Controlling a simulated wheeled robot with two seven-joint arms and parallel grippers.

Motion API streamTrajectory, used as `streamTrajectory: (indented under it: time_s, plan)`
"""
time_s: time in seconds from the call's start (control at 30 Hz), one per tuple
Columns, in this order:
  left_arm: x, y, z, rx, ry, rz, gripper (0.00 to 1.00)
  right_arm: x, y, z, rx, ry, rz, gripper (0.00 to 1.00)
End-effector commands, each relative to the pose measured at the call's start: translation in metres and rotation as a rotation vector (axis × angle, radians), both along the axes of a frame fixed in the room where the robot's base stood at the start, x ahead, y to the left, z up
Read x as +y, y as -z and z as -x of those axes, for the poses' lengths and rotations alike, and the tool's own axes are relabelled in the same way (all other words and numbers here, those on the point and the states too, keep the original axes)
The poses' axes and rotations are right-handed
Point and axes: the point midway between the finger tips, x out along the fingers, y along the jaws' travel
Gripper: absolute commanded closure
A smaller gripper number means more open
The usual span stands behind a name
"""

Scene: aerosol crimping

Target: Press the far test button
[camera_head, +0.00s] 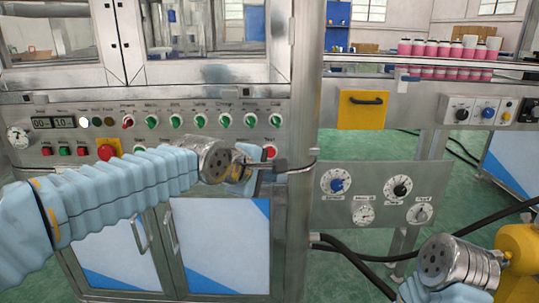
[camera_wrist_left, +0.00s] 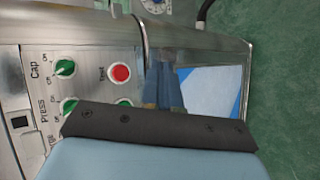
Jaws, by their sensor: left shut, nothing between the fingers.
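A red round button labelled Test (camera_wrist_left: 119,73) shows in the left wrist view on the metal panel. In the head view its red top (camera_head: 269,151) shows at the right end of the panel, just above my left gripper (camera_head: 262,166). My left gripper is shut and empty. Its fingers also show in the left wrist view (camera_wrist_left: 166,85), pointing up the picture, to the right of the button and apart from it in that view. The gap in depth is hard to tell. My right wrist (camera_head: 450,262) is at the bottom right; its fingers do not show.
Green knobs (camera_head: 200,121) line the panel above my left arm. A red stop button (camera_head: 106,152) sits further left. A metal post (camera_head: 303,100) and a dial plate (camera_head: 375,195) stand to the right. Black hoses (camera_head: 360,260) run below.

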Motion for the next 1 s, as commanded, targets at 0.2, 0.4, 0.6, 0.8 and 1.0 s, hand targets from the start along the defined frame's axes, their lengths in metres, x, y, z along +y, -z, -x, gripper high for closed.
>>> streamTrajectory:
  time_s: [0.2, 0.4, 0.6, 0.8, 1.0]
  plan:
    - [0.0, 0.0, -0.002, 0.0, 0.001, -0.001, 1.0, 0.0, -0.001, 0.0, 0.0, 0.0, 0.0, 0.57]
    - [0.0, -0.001, -0.018, 0.002, -0.001, -0.003, 1.0, 0.002, -0.009, 0.001, 0.001, -0.004, -0.003, 0.57]
    - [0.0, -0.002, -0.047, 0.002, -0.001, -0.002, 1.0, 0.006, -0.021, 0.002, 0.005, -0.01, -0.009, 0.57]
    - [0.0, -0.003, -0.072, 0.001, 0.001, -0.002, 1.0, 0.01, -0.034, 0.004, 0.008, -0.018, -0.014, 0.57]
    - [0.0, 0.0, -0.086, 0.001, 0.001, -0.002, 1.0, 0.013, -0.04, 0.005, 0.01, -0.022, -0.019, 0.57]
